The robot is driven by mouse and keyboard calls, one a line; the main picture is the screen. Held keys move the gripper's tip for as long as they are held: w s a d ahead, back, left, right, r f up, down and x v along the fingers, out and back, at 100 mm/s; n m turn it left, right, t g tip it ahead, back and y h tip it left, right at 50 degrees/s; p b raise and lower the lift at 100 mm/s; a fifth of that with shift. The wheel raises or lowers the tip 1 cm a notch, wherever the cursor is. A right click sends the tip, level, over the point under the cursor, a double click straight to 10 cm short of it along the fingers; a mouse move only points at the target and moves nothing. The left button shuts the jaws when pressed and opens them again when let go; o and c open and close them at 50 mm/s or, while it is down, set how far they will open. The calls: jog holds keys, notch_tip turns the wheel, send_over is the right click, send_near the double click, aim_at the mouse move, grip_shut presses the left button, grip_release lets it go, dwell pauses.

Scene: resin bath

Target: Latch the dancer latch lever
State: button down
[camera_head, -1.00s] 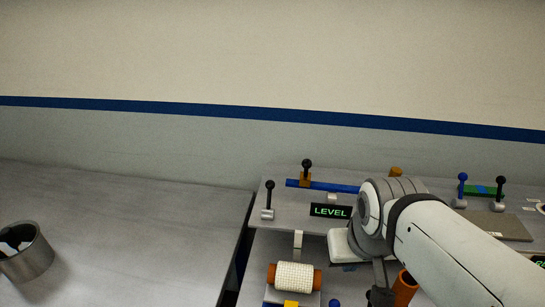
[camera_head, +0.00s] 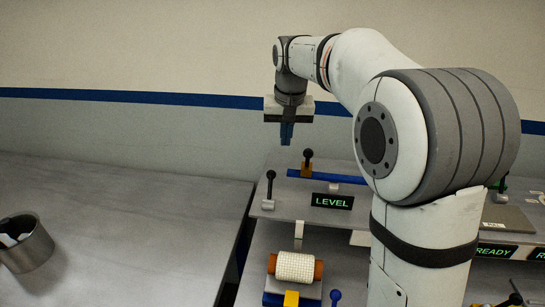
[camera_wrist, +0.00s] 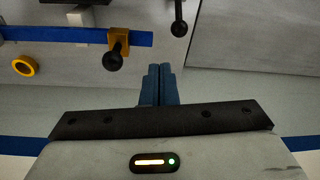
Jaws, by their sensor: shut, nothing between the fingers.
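A black-knobbed lever in an orange bracket (camera_head: 307,163) stands at the blue bar (camera_head: 330,178) on the raised panel; it also shows in the wrist view (camera_wrist: 115,50). A second black-knobbed lever (camera_head: 270,187) on a grey base stands at the panel's left end, and a black-knobbed lever shows at the top of the wrist view (camera_wrist: 179,25). No label tells which is the dancer latch lever. My gripper (camera_head: 287,140) points down, shut and empty, above and slightly left of the orange-bracket lever, apart from it. Its blue fingers (camera_wrist: 158,75) are together in the wrist view.
A LEVEL display (camera_head: 332,201) is on the panel front. Below it sits a white spool (camera_head: 295,267) with orange ends. A READY display (camera_head: 495,251) is at right. A metal cup (camera_head: 28,243) stands on the left table, otherwise clear. My arm hides the panel's right middle.

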aim_at(270, 187)
jog(key=w+a+f, duration=0.1)
jog(key=w+a, duration=0.2)
jog(key=w, duration=0.2)
jog(key=shift+f, duration=0.2)
jog(key=shift+a, duration=0.1)
jog(key=f, duration=0.3)
jog(key=w+f+p, duration=0.1)
jog(key=f, duration=0.5)
jog(key=shift+w+a+f, duration=0.15)
jog(key=shift+f, duration=0.2)
jog(key=s, duration=0.1)
jog(key=s+p, duration=0.1)
jog(key=s, duration=0.1)
jog(key=shift+s+r, duration=0.25)
jog(key=shift+s, duration=0.1)
jog(key=shift+s, duration=0.1)
